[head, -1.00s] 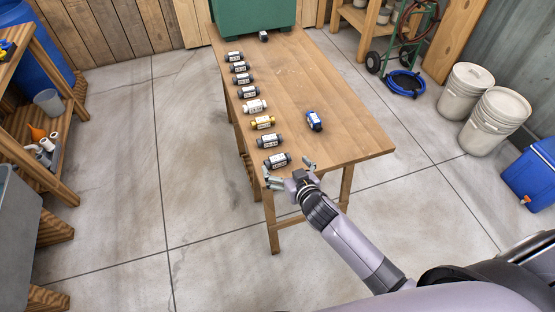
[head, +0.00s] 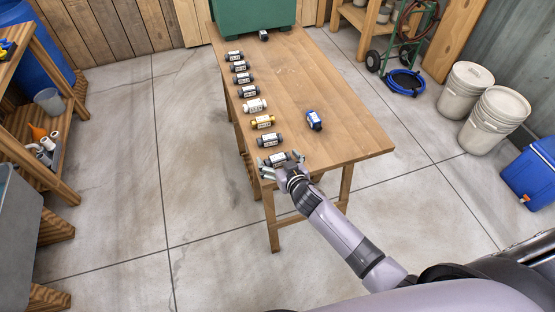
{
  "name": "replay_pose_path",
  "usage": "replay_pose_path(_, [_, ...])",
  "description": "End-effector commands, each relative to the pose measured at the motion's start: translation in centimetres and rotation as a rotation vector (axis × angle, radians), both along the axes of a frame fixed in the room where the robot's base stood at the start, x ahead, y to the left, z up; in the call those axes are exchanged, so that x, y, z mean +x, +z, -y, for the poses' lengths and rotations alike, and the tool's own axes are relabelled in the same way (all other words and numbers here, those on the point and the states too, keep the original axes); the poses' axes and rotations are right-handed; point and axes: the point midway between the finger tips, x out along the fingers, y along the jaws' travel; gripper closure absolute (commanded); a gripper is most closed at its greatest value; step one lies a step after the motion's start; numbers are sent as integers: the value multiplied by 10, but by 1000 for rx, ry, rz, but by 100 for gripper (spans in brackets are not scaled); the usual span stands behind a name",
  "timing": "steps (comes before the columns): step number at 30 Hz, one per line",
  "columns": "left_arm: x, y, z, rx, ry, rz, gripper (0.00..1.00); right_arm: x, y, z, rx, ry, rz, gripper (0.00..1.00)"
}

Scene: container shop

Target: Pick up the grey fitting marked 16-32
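Several grey fittings with white labels lie in a row along the table's left edge; the labels are too small to read, so I cannot tell which is marked 16-32. The nearest grey fitting (head: 277,158) lies at the front left corner of the wooden table (head: 345,140). My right gripper (head: 281,163) is open at this fitting, its fingers spread towards the two ends and partly covering its near side. I cannot tell whether they touch it. Another grey fitting (head: 270,140) lies just behind. My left gripper is not in view.
A yellow fitting (head: 262,122) and a white fitting (head: 255,105) lie in the same row. A blue fitting (head: 314,120) lies apart, right of the row. A green box (head: 252,18) stands at the table's far end. The table's right side is clear.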

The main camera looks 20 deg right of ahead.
Motion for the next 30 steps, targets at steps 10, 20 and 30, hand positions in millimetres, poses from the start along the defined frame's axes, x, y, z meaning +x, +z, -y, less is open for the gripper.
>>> replay_pose_path(10, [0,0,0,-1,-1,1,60,0,0,0,0,0,0,39])
replay_pose_path(20, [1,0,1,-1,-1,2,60,0,0,0,0,0,0,57])
replay_pose_path(30, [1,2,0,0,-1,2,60,0,10,0,0,0,4,57])
